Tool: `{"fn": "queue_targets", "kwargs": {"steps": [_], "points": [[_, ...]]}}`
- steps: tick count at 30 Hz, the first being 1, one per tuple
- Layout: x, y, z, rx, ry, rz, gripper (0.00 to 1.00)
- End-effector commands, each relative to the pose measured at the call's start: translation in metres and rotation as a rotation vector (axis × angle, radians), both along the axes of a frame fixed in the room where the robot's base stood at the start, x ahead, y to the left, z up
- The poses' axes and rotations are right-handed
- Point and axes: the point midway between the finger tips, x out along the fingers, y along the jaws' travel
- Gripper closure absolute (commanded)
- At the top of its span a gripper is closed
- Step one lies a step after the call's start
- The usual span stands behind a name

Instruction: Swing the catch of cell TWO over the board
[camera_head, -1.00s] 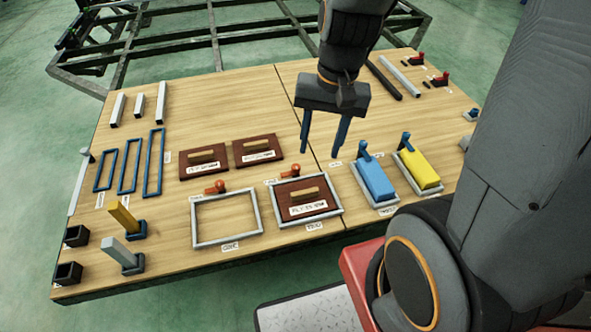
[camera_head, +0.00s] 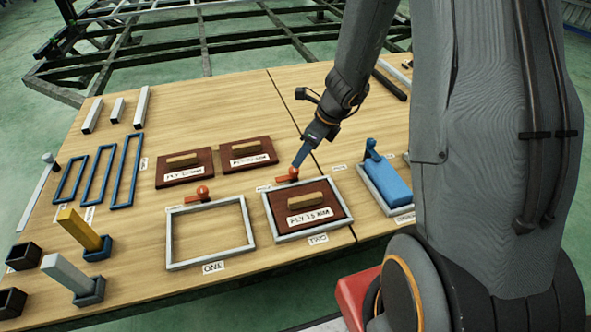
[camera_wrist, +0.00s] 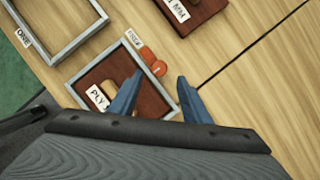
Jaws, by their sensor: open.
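Cell TWO is a grey frame (camera_head: 341,221) with a brown board (camera_head: 334,211) lying in it; the board has a wooden handle and a "PLY 15 MM" label. The orange catch (camera_head: 289,176) of cell TWO sits at the back rim, its arm lying along the rim and not over the board. My gripper (camera_head: 299,158) is right at the catch from above and behind. In the wrist view, my gripper (camera_wrist: 158,92) is open, with its two blue fingers apart and the catch (camera_wrist: 151,58) just beyond the gap between them. I cannot tell whether a finger touches it.
Empty cell ONE (camera_head: 168,240) is to the left with its own orange catch (camera_head: 201,194). Two brown boards (camera_head: 185,168) (camera_head: 248,154) lie behind. A blue block (camera_head: 387,185) in a grey tray stands to the right. Bare table lies behind the boards.

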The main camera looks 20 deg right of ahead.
Motion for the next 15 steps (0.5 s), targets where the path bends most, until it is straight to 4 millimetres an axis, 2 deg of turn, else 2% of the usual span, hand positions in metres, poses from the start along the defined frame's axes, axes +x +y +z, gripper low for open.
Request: {"fn": "queue_targets", "kwargs": {"steps": [9, 15], "points": [[0.012, 0.014, -0.047, -0.001, 0.001, 0.005, 0.56], [0.017, 0.018, -0.062, -0.002, 0.0, 0.006, 0.56]]}}
